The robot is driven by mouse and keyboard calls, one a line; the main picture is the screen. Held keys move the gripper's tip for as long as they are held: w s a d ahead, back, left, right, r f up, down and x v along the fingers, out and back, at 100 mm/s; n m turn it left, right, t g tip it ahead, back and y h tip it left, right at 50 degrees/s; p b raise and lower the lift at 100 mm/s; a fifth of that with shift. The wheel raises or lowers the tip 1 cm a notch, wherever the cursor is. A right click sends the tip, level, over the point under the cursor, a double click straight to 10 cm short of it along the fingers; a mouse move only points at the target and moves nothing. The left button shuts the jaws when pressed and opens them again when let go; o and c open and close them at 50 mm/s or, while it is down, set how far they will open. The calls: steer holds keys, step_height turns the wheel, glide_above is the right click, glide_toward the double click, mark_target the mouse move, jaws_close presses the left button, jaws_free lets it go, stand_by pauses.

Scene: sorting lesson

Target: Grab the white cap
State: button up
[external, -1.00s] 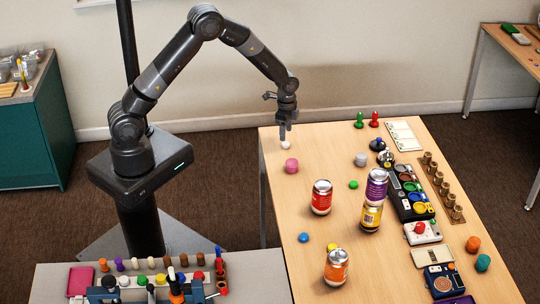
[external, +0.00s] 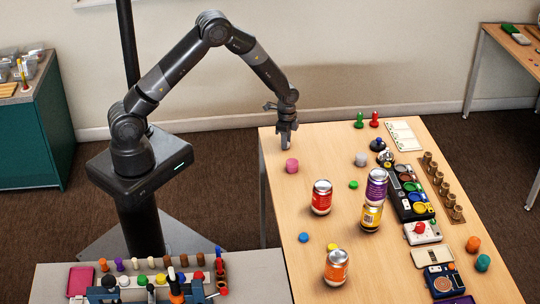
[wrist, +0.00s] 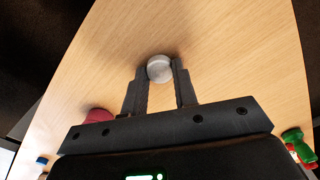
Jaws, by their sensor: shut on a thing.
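The white cap (wrist: 159,69) is a small round disc, looking pale grey in the wrist view. It sits between the two fingertips of my gripper (wrist: 161,76). The fingers are shut on its sides. In the external view my gripper (external: 285,147) points down at the far left corner of the wooden table (external: 310,230), and the cap is hidden behind the fingers. I cannot tell whether the cap still touches the tabletop.
A pink cylinder (external: 292,166) stands close in front of my gripper. A grey-white cap (external: 361,159) and a green cap (external: 353,185) lie to the right. Several cans, including a red one (external: 321,197), stand mid-table. Green (external: 359,120) and red (external: 374,119) pawns stand at the back.

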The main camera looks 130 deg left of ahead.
steer(key=shift+c, duration=1.2)
